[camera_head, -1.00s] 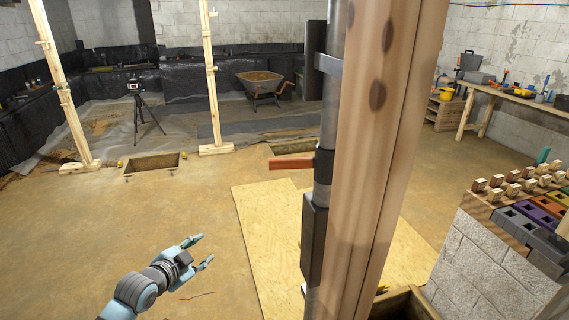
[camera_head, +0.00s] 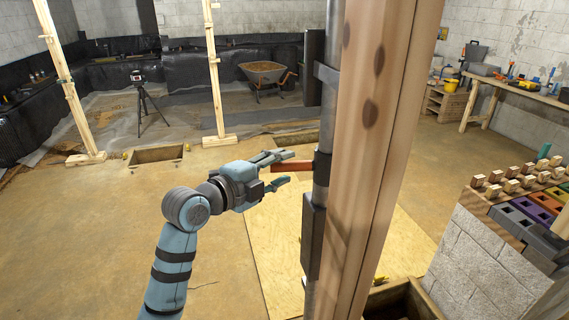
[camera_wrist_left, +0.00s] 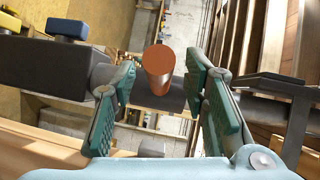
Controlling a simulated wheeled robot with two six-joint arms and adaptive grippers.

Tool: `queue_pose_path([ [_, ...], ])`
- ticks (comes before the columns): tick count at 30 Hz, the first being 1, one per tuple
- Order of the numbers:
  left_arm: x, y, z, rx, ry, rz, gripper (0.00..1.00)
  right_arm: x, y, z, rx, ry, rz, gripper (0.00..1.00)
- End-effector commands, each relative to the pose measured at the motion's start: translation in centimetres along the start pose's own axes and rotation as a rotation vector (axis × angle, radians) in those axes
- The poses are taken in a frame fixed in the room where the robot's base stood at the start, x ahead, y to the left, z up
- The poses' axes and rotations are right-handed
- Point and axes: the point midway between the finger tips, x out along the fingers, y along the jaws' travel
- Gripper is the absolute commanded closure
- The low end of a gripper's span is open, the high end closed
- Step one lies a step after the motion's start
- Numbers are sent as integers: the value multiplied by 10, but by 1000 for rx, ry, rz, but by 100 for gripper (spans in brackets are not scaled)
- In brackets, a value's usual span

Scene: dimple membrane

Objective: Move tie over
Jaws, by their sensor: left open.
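A wooden post (camera_head: 372,150) stands upright in the foreground with a grey metal pipe (camera_head: 323,185) along its left side. A reddish-brown round handle (camera_head: 296,166) sticks out to the left from a dark collar (camera_head: 321,168) on the pipe. I cannot tell for sure which part is the tie. My left gripper (camera_head: 281,170) is open, its fingers pointing right, at the handle's free end. In the left wrist view, the handle's round end (camera_wrist_left: 159,60) shows between the two spread green finger pads (camera_wrist_left: 160,85), with gaps on both sides. My right gripper is out of view.
A plywood sheet (camera_head: 270,250) lies on the floor below. A block wall (camera_head: 478,270) at right carries wooden pegs (camera_head: 495,191) and coloured blocks. Other timber posts (camera_head: 214,80), a tripod (camera_head: 146,105) and a wheelbarrow (camera_head: 265,75) stand further back.

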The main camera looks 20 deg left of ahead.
Motion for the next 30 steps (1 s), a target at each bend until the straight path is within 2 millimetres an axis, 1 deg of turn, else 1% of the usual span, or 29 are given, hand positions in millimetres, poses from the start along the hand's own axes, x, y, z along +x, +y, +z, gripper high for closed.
queue_pose_path([
  [1, 6, 0, 0, -3, 1, 0, 60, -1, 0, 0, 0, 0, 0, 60],
  [4, 15, 0, 0, -1, 1, 1, 60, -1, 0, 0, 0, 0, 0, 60],
  [12, 18, 1, 0, 1, 0, 1, 60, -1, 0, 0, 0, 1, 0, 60],
  [14, 18, 1, 0, 1, 0, 1, 68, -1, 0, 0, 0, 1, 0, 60],
  [18, 18, 1, 0, 0, 0, 1, 90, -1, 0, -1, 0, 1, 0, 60],
  [20, 18, 1, 0, 0, 0, 1, 100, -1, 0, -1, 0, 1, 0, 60],
  [30, 18, 2, 0, 1, 4, 2, 100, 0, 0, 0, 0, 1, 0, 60],
])
